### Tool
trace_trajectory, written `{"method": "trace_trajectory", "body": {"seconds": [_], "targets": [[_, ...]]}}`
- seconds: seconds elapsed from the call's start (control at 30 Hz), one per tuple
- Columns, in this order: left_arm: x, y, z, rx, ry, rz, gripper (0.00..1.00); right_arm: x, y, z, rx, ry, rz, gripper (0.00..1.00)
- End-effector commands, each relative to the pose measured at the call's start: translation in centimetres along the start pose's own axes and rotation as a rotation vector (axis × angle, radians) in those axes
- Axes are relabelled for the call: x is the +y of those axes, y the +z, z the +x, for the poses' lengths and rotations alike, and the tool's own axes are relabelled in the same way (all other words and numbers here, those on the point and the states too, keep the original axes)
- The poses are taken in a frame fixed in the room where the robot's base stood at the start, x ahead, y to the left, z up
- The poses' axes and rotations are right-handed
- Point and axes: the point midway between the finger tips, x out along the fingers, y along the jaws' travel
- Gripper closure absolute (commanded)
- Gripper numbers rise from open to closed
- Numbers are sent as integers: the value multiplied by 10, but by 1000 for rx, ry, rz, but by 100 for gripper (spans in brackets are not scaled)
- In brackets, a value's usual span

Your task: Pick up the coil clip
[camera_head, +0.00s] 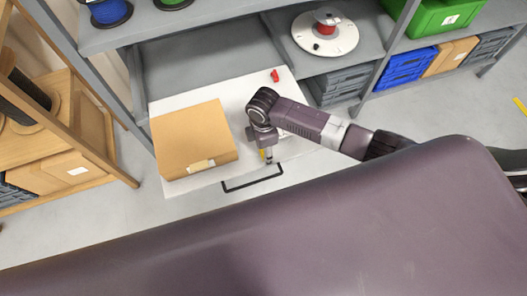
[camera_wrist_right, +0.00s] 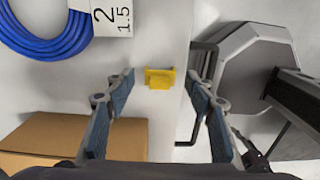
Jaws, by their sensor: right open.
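The coil clip is a small yellow piece (camera_wrist_right: 159,78) lying on the white surface. In the right wrist view it lies between the fingertips of my right gripper (camera_wrist_right: 160,82), apart from both fingers. My right gripper is open and empty, with a gap on each side of the clip. My left gripper is not in view.
A blue cable coil (camera_wrist_right: 48,42) with a white label (camera_wrist_right: 113,17) lies near the clip. A cardboard box (camera_head: 192,139) stands left of my gripper. A black handle (camera_head: 252,183) sticks out in front. A red piece (camera_head: 275,75) lies behind. Shelves rise above.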

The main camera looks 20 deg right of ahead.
Motion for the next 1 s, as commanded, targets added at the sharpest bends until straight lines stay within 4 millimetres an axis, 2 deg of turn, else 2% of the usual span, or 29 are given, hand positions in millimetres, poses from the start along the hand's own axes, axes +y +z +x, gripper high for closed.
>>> {"method": "trace_trajectory", "body": {"seconds": [0.27,0.6,1.0], "targets": [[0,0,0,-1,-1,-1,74,0,0,5,0,1,-1,51],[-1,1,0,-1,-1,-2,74,0,0,5,0,1,0,85],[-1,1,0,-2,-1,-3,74,1,0,-2,1,2,1,85]]}}
